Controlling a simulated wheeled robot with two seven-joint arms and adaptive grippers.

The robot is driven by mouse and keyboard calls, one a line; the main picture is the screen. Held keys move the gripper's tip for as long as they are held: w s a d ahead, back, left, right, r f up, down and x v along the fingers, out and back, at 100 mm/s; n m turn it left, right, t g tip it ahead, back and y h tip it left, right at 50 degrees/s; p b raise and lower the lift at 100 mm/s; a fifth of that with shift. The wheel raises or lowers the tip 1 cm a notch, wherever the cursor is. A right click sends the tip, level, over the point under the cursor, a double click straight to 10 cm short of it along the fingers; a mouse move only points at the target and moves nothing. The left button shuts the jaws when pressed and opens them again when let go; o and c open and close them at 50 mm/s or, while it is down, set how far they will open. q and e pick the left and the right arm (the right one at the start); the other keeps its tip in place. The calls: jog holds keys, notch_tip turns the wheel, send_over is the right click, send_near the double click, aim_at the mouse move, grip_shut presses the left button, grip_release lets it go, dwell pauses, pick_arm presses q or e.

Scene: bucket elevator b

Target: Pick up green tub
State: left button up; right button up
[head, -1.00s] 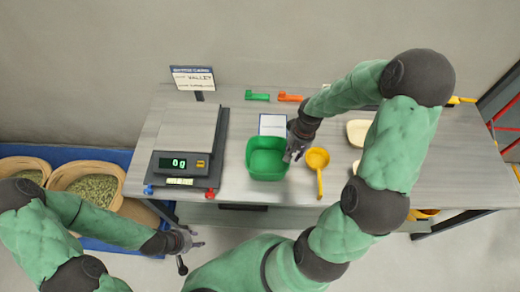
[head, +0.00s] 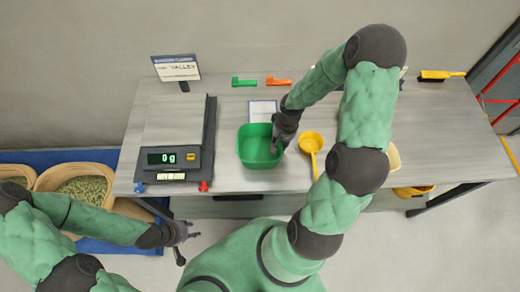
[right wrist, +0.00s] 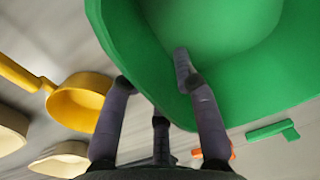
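My right gripper (head: 277,144) is at the tub's right side. In the right wrist view its fingers (right wrist: 155,75) are spread around the tub's wall, one reaching over the rim inside and another outside; a firm grip does not show. My left gripper (head: 190,245) is empty, its fingers apart, off the table's front edge at lower left.
A scale (head: 176,150) reading 0 g stands left of the tub. A yellow scoop (head: 311,143) lies close to its right. A white card (head: 263,109) and green (head: 243,82) and orange (head: 278,81) pieces lie behind. Baskets (head: 85,188) stand at left.

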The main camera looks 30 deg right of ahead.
jog(key=shift+f, duration=0.7)
grip_shut()
jog(key=shift+r, duration=0.45)
notch_tip(320, 180, up, 2)
jog(key=shift+w+r+p, duration=0.1)
jog(key=shift+r+p, duration=0.05)
jog(key=shift+p, duration=0.25)
jog(key=s+a+r, duration=0.3)
jog(key=a+r, duration=0.7)
jog(key=a, duration=0.3)
jog(key=shift+s+a+p, duration=0.25)
jog(key=shift+a+p, duration=0.05)
jog(key=shift+a, duration=0.05)
